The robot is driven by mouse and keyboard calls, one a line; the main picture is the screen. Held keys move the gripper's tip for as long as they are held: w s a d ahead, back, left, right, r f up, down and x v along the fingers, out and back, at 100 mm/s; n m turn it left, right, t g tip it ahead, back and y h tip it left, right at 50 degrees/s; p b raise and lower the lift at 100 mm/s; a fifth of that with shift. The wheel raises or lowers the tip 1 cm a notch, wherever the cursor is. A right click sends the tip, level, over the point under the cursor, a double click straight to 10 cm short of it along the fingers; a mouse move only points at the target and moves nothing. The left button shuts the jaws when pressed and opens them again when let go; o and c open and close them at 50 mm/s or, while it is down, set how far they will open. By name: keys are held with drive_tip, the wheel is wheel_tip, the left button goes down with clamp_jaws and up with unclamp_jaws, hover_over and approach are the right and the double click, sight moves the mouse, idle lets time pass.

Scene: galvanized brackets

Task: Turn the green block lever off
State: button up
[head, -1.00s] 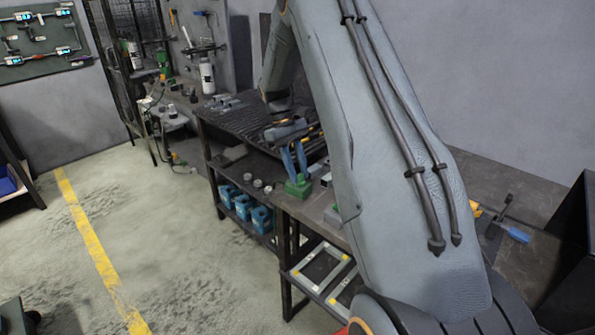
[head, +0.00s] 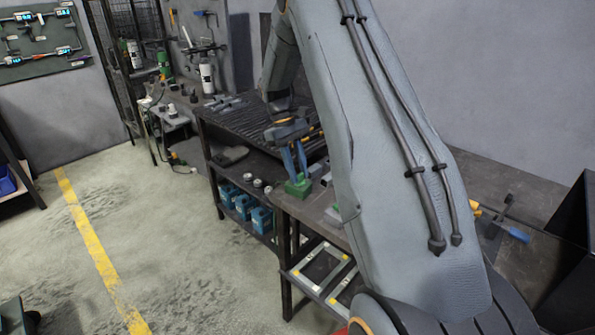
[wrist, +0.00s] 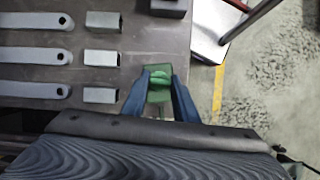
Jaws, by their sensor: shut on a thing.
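The green block (head: 297,187) stands at the edge of the dark workbench in the head view. It also shows in the wrist view (wrist: 159,73), with a paler green raised part, likely the lever, between my fingers. My gripper (head: 294,160) reaches down to it from above with two blue fingers. In the wrist view my gripper (wrist: 159,88) has one finger on each side of the green part and is shut on it. The lever's lower end and exact angle are hard to make out.
Several grey flat bars (wrist: 35,57) and square tube pieces (wrist: 101,58) lie left of the block in the wrist view. A dark block (wrist: 170,7) sits beyond it. Blue containers (head: 243,207) stand on the lower shelf. Open floor (head: 170,230) lies left of the bench.

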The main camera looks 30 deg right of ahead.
drive_tip(key=o, duration=1.1)
drive_tip(key=shift+c, duration=0.2)
drive_tip(key=b+v, duration=0.2)
drive_tip(key=v, duration=0.5)
drive_tip(key=shift+r, duration=0.4)
drive_tip(key=shift+w, duration=0.15)
